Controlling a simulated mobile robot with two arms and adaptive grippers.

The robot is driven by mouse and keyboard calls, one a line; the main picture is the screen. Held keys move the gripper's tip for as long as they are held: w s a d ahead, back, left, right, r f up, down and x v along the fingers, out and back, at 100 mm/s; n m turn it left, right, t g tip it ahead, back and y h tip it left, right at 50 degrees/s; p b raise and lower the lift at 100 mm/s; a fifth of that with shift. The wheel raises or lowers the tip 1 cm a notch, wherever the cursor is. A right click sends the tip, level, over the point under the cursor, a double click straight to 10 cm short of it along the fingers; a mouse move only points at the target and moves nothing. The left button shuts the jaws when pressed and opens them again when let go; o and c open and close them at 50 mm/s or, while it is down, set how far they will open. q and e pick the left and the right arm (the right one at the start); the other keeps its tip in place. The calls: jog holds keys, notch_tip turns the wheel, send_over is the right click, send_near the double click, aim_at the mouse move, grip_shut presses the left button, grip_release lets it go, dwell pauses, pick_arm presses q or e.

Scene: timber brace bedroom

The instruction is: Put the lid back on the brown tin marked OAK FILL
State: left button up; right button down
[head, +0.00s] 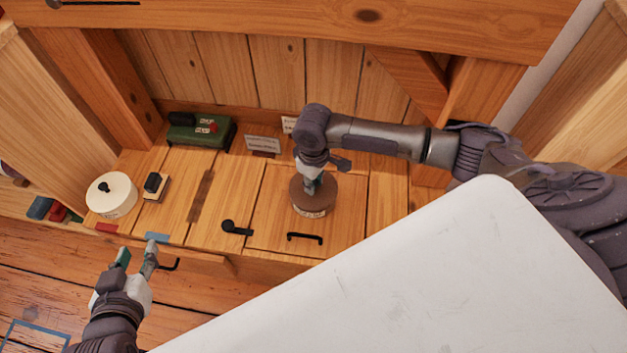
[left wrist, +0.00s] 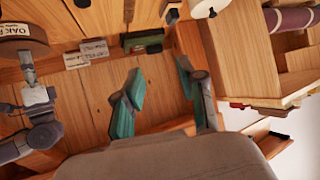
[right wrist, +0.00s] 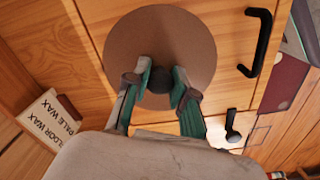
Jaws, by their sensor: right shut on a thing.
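The brown tin marked OAK FILL (head: 308,211) stands upright on the wooden bench top; part of its label shows in the left wrist view (left wrist: 15,30). A round brown lid (right wrist: 200,40) with a dark knob (right wrist: 159,82) covers its top as seen from above. I cannot tell whether the lid is fully seated. My right gripper (right wrist: 160,80) is shut on the lid's knob, pointing down over the tin; it also shows in the head view (head: 313,184). My left gripper (head: 137,255) is open and empty, in front of the bench at the left, well away from the tin.
A cream tin (head: 112,196) with a black knob and a small black-topped block (head: 155,186) stand at the left. A green box (head: 200,130) and label cards (head: 262,144) are at the back. Black handles (head: 305,238) lie before the tin. A white panel (head: 440,280) fills the lower right.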

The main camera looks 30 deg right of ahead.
pick_arm(q)
jog(key=shift+s+f, duration=0.2)
jog(key=shift+f, duration=0.05)
jog(key=shift+s+a+f+g, duration=0.2)
jog(key=shift+g, duration=0.2)
jog(key=shift+s+a+f, duration=0.1)
jog(key=shift+s+f, duration=0.1)
jog(key=shift+s+a+f+g+p, duration=0.15)
jog(key=shift+s+f+g+p, duration=0.2)
jog(key=shift+s+f+g, duration=0.2)
pick_arm(e)
jog(key=shift+f, duration=0.1)
pick_arm(q)
jog(key=shift+s+a+f+g+y, duration=0.1)
jog(key=shift+s+g+y, duration=0.15)
jog(key=shift+y, duration=0.05)
jog(key=shift+s+a+f+g, duration=0.15)
jog(key=shift+s+f+g, duration=0.15)
jog(key=shift+s, duration=0.1)
dwell(0.5)
jog(key=shift+s, duration=0.15)
dwell(0.4)
